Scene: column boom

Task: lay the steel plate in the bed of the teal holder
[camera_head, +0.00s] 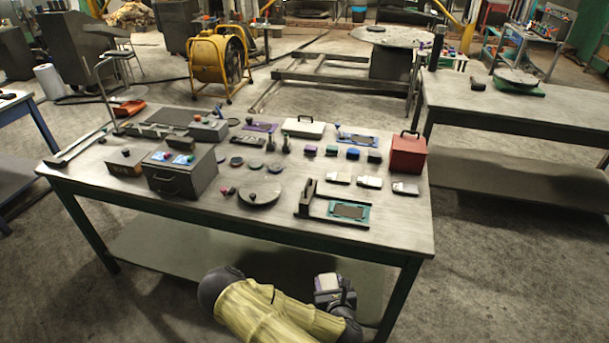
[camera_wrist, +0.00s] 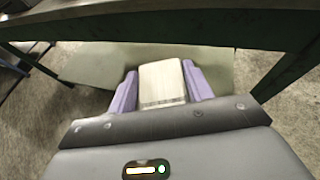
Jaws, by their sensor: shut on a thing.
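The teal holder (camera_head: 366,213) lies flat near the front right of the workbench, beside a dark metal bracket. Its bed shows a flat grey-brown surface. My gripper (camera_head: 328,283) is in front of the bench, near its front edge and apart from the holder. In the wrist view its two purple fingers (camera_wrist: 162,88) are shut on a pale flat plate, which looks to be the steel plate (camera_wrist: 163,82). The plate's far end points toward the bench. The holder cannot be made out in the wrist view.
The bench (camera_head: 405,235) is crowded. Three pale blocks (camera_head: 368,181) lie behind the holder, and a red box (camera_head: 407,154) stands at the right. A dark round disc (camera_head: 259,193) lies left of the bracket (camera_head: 306,197). The bench's front right corner is bare.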

